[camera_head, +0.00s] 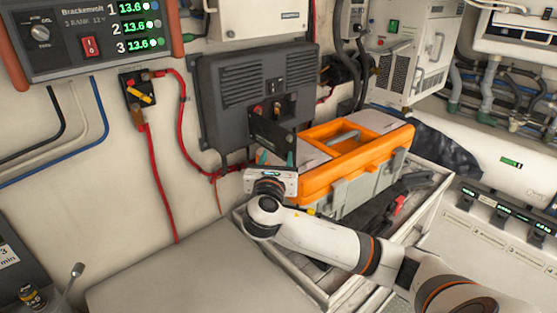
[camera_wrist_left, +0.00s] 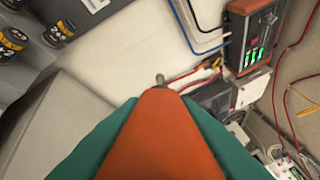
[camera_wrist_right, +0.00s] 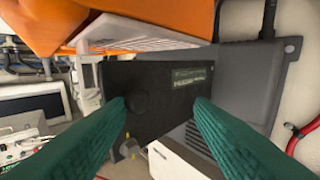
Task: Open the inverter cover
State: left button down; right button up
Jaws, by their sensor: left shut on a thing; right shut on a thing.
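The inverter (camera_head: 245,80) is a dark grey finned box on the wall, with red and black terminals showing on its front. Its cover (camera_head: 272,138), a black plate, stands out from the lower front; I cannot tell whether it is still attached. My right gripper (camera_head: 285,166) is at the cover. In the right wrist view the cover (camera_wrist_right: 160,95), with a round knob and a label, is between the green fingers (camera_wrist_right: 160,108), which are shut on it. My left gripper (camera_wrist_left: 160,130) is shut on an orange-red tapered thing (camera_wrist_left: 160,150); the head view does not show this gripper.
An orange-and-grey toolbox (camera_head: 345,160) stands right beside the right gripper, below the inverter. A battery panel (camera_head: 95,35) and red cables (camera_head: 150,180) are on the wall at left. A pale flat top (camera_head: 190,280) in front is clear.

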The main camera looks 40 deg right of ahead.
jog(key=shift+w+a, duration=0.1)
jog(key=shift+a, duration=0.05)
